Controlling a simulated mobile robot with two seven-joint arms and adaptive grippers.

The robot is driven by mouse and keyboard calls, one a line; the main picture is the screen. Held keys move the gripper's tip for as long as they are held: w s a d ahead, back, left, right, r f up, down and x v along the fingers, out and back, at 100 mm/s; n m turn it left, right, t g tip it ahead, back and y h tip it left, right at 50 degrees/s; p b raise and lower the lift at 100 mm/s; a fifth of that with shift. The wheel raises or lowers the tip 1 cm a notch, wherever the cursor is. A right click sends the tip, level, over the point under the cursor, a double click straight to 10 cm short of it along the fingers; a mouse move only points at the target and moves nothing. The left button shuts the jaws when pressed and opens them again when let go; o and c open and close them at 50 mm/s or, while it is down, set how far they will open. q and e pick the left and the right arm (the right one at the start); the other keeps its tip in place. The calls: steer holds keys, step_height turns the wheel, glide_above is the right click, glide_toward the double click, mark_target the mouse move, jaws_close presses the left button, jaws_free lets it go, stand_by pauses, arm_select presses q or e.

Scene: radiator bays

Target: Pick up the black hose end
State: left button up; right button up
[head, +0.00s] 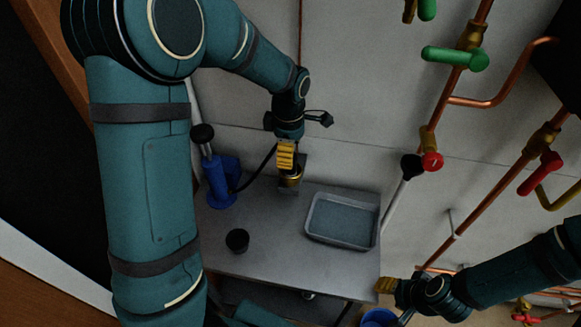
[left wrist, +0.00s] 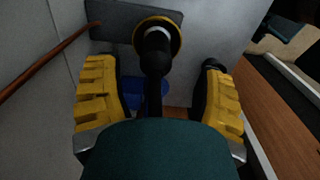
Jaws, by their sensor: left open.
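The black hose end (left wrist: 157,52) has a pale collar and sits against a round brass fitting (left wrist: 174,24) on a grey block. The brass fitting also shows in the head view (head: 290,181), below my left gripper (head: 286,157). In the left wrist view my left gripper (left wrist: 160,75) is open, with one yellow finger on each side of the hose end; I cannot tell whether either touches it. The black hose (head: 258,170) runs from the blue hand pump (head: 220,182) towards the gripper. My right gripper (head: 386,285) is by the bench's right edge, its jaws unclear.
The grey bench (head: 270,262) carries a black cup (head: 237,240) and a grey tray (head: 313,233). Copper pipes (head: 505,158) with green and red valve handles (head: 540,174) run along the wall at right. A blue bucket (head: 379,319) stands below the bench's right side.

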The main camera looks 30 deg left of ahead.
arm_select(q)
steer(key=f, duration=0.5)
steer(key=shift+w+f, duration=0.1)
steer(key=shift+w, duration=0.2)
jaws_close()
